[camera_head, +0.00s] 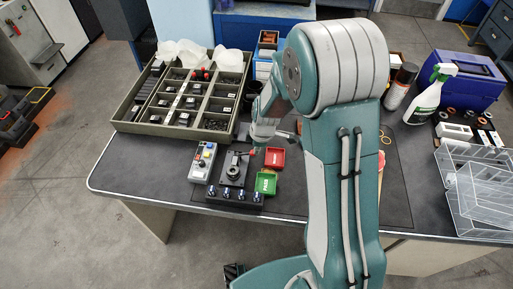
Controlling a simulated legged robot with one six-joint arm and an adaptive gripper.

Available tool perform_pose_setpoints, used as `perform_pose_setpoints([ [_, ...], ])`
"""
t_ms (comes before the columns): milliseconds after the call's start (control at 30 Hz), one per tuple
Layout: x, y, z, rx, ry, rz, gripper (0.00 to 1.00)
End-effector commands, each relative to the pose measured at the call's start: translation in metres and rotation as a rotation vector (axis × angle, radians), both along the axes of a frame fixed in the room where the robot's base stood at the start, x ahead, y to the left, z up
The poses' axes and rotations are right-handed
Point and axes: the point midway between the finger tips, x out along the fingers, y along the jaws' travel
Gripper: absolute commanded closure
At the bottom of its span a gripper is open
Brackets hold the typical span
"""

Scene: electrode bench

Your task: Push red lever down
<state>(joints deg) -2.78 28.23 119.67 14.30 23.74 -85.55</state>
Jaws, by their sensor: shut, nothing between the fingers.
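A black fixture (232,176) stands on the dark bench mat, left of my arm. A thin lever with what looks like a small red tip (252,152) sticks out at its upper right. My gripper (258,143) is shut and empty, just above and beside the red tip. I cannot tell whether it touches the lever. My arm hides part of the bench behind and to the right of the gripper.
A grey control box (203,163) stands left of the fixture. A large compartment tray (150,128) is behind. A spray bottle (430,95) and clear containers (480,190) are far right.

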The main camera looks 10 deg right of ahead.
Motion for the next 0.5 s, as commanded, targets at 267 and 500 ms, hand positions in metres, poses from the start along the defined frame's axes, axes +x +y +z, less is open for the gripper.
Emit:
perform_pose_setpoints([
  [267,0.003,0.004,0.017,0.001,-0.004,0.0,1.0],
  [500,-0.003,-0.007,0.06,0.0,-0.003,-0.007,1.0],
])
